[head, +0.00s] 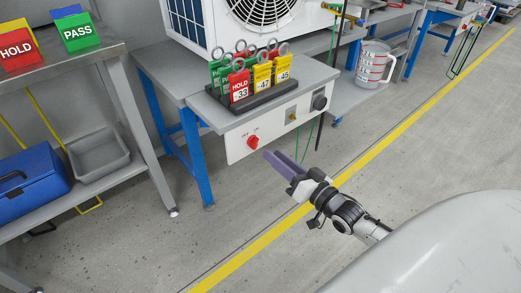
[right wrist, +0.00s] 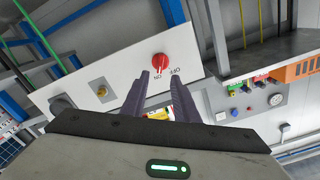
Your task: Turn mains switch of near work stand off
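The mains switch (head: 253,142) is a red rotary knob on the white front panel (head: 232,148) of the near work stand. It also shows in the right wrist view (right wrist: 160,60), with small lettering beside it; its setting is too small to read surely. My right gripper (head: 274,160) is in front of the panel, just right of and below the knob in the head view. Its two dark purple fingers are apart with nothing between them. In the right wrist view the knob lies beyond the fingertips (right wrist: 162,82), apart from them. My left gripper is not in view.
A black rack (head: 262,98) of red, green and yellow tags stands on the work stand. A metal shelf (head: 100,48) stands at left. The floor before the panel is clear.

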